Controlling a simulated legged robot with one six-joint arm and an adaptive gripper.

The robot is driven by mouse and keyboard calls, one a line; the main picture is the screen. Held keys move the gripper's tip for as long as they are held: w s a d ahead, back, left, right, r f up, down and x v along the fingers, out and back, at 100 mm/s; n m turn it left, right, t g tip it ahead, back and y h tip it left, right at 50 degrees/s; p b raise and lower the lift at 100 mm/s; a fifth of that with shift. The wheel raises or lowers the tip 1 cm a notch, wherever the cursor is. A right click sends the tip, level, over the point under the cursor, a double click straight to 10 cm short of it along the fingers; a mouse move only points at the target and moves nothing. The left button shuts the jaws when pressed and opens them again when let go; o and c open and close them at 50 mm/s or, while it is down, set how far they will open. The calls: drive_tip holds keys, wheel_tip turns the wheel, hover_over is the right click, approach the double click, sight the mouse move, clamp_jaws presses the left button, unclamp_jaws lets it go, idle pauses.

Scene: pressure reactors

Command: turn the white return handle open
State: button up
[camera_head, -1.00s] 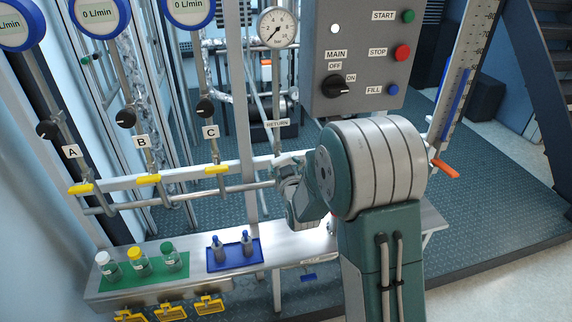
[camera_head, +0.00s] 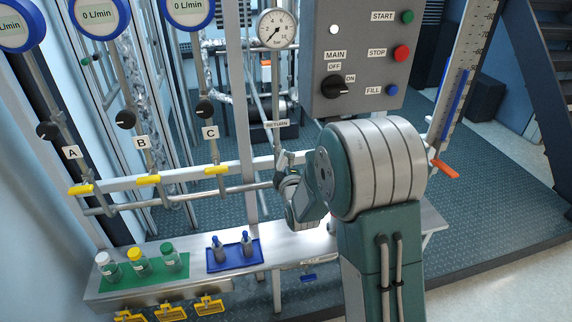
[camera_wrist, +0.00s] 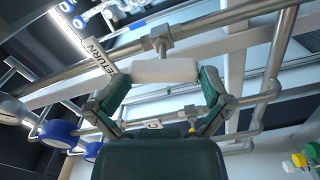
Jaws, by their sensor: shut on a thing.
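The white return handle (camera_wrist: 165,71) lies crosswise between the fingers of my gripper (camera_wrist: 164,78) in the wrist view. One finger presses at each end of it, and a short metal stem joins it to the pipe behind. The label RETURN (camera_wrist: 100,58) stands tilted beside the handle; it also shows in the head view (camera_head: 277,124). In the head view my gripper (camera_head: 286,160) is at the pipe below this label. My arm and fingers mostly hide the handle there.
Yellow handles (camera_head: 148,180) for A, B and C sit on the pipe to the left. The grey control box (camera_head: 360,50) hangs above right of my arm. Below, a bench holds a green mat (camera_head: 150,272) with bottles and a blue tray (camera_head: 222,264).

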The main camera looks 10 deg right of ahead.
drive_tip(key=shift+w+a+n, duration=0.15)
drive_tip(key=shift+w+n, duration=0.05)
drive_tip(key=shift+n, duration=0.7)
drive_tip(key=shift+w+a+n, duration=0.1)
drive_tip(key=shift+w+n, duration=0.1)
drive_tip(key=shift+n, duration=0.7)
drive_tip(key=o, duration=0.7)
drive_tip(key=s, duration=0.8)
drive_tip(key=shift+d, duration=0.35)
drive_tip(key=shift+s+a+f, duration=0.1)
drive_tip(key=shift+a, duration=0.05)
